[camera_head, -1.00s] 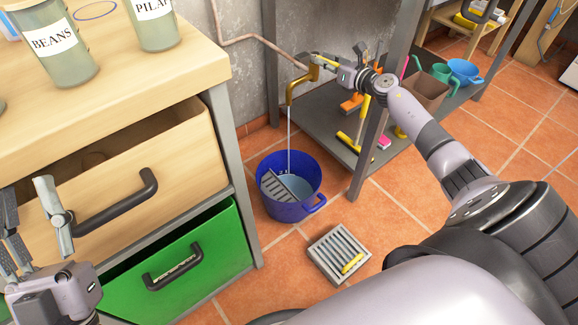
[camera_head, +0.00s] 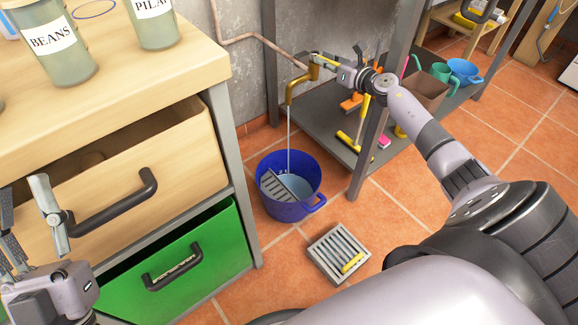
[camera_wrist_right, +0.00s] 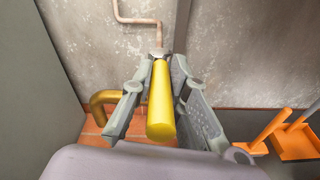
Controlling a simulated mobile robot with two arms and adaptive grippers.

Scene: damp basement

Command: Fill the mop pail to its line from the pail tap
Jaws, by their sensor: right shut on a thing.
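The blue mop pail (camera_head: 277,211) stands on the tiled floor under the yellow pail tap (camera_head: 290,91). A thin water stream falls from the spout into it. Water (camera_head: 294,184) shows inside, beside a grey slatted wringer (camera_head: 276,188); I cannot make out the fill line. My right gripper (camera_head: 326,64) is at the tap. In the right wrist view its fingers (camera_wrist_right: 157,98) are shut on the yellow tap handle (camera_wrist_right: 162,102). My left gripper (camera_head: 30,225) is open and empty in front of the wooden drawer, at the lower left.
A floor grate (camera_head: 338,257) with a yellow piece on it lies right of the pail. A metal shelf (camera_head: 335,125) with brushes stands behind. The open wooden drawer (camera_head: 180,165) and green drawer (camera_head: 215,240) are at left. Tiles around the grate are clear.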

